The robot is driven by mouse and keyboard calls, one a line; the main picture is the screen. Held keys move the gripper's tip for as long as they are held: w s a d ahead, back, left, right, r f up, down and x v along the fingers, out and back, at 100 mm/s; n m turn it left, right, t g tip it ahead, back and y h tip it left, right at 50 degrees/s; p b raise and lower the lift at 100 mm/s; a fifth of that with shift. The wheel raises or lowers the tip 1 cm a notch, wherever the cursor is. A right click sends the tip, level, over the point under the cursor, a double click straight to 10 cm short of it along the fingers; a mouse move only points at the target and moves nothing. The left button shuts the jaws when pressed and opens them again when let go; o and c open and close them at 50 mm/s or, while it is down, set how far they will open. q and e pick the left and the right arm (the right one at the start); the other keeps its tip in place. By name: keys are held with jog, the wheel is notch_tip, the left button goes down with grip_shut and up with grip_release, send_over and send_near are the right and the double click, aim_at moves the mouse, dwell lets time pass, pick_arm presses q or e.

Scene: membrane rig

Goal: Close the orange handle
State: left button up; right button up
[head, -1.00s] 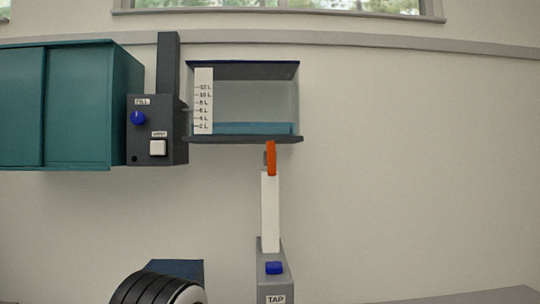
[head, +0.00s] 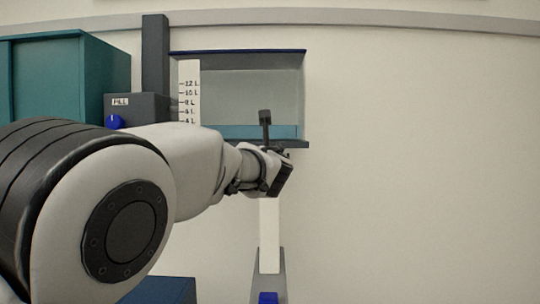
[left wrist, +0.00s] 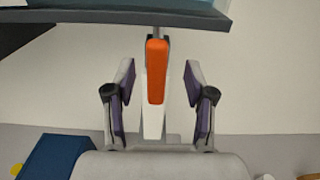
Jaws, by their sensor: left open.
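The orange handle (left wrist: 156,72) shows in the left wrist view, hanging vertically just below the tank's dark bottom edge, in front of a white pipe (left wrist: 153,122). My left gripper (left wrist: 160,80) is open, with one finger on each side of the handle and visible gaps on both sides. In the head view my left gripper (head: 280,172) is in front of the handle's place under the tank (head: 250,95) and hides the handle. The white pipe (head: 269,235) runs down below it. My right gripper is in neither view.
A grey box with a blue FILL knob (head: 114,121) and a teal cabinet (head: 60,80) are at the left, partly behind my arm. A blue button (head: 268,298) is below the pipe. The wall at the right is clear.

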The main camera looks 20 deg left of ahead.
pick_arm(q)
jog(key=p+x, duration=0.4)
jog(key=x, duration=0.3)
jog(key=shift+a+f, duration=0.15)
jog(key=shift+a, duration=0.05)
jog(key=shift+s, duration=0.25)
jog(key=shift+s+d+r, duration=0.1)
jog(key=shift+s+r, duration=0.15)
jog(key=shift+s, duration=0.05)
jog(key=c, duration=0.5)
jog(key=shift+s, duration=0.1)
grip_shut()
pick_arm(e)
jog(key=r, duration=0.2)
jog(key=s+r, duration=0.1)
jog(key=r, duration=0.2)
